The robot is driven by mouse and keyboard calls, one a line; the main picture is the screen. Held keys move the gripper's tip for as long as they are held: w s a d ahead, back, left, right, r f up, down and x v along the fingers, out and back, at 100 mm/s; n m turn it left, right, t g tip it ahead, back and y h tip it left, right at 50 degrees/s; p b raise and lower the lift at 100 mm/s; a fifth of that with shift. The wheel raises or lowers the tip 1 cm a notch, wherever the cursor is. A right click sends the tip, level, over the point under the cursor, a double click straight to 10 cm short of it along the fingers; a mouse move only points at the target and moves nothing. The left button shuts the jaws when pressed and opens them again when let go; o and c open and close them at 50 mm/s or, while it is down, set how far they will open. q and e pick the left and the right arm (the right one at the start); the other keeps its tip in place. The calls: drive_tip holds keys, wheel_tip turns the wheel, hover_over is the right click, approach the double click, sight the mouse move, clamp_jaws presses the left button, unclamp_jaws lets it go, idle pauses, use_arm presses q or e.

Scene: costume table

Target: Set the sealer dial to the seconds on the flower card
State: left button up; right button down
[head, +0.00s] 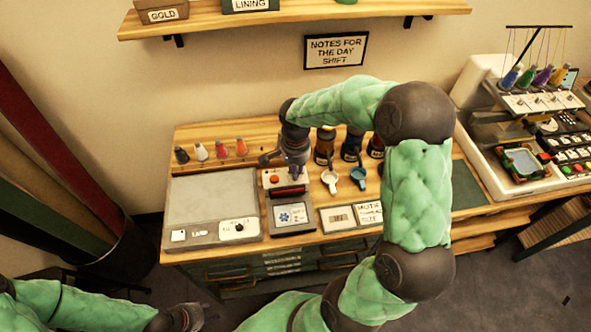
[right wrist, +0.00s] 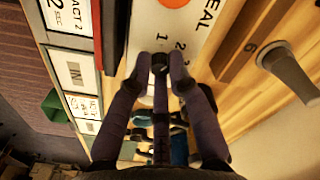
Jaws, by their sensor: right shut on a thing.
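The sealer (head: 272,180) stands on the wooden table with an orange-red button and a dark red bar. In the right wrist view its white panel (right wrist: 200,28) shows "SEAL" letters and printed numbers, partly covered. My right gripper (head: 296,170) is over it; its fingertips (right wrist: 160,66) are shut on the dark dial knob (right wrist: 159,60). The dial's pointer setting cannot be read. The flower card (head: 285,216), with a blue flower, lies in front of the sealer. A card reading "ACT 2" and "2 SEC" (right wrist: 68,14) shows in the right wrist view. My left gripper (head: 186,318) is low at the front left, its jaws unclear.
Several thread cones (head: 221,149) stand behind a grey plate (head: 212,192) at the left. Another card (head: 369,213) lies front right. An embroidery machine (head: 525,105) stands far right.

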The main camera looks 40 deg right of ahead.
idle(0.5)
drive_tip(key=c, duration=1.2)
unclamp_jaws()
drive_tip(key=shift+o, duration=0.2)
drive_tip(key=shift+r, duration=0.15)
wheel_tip(320, 180, up, 12)
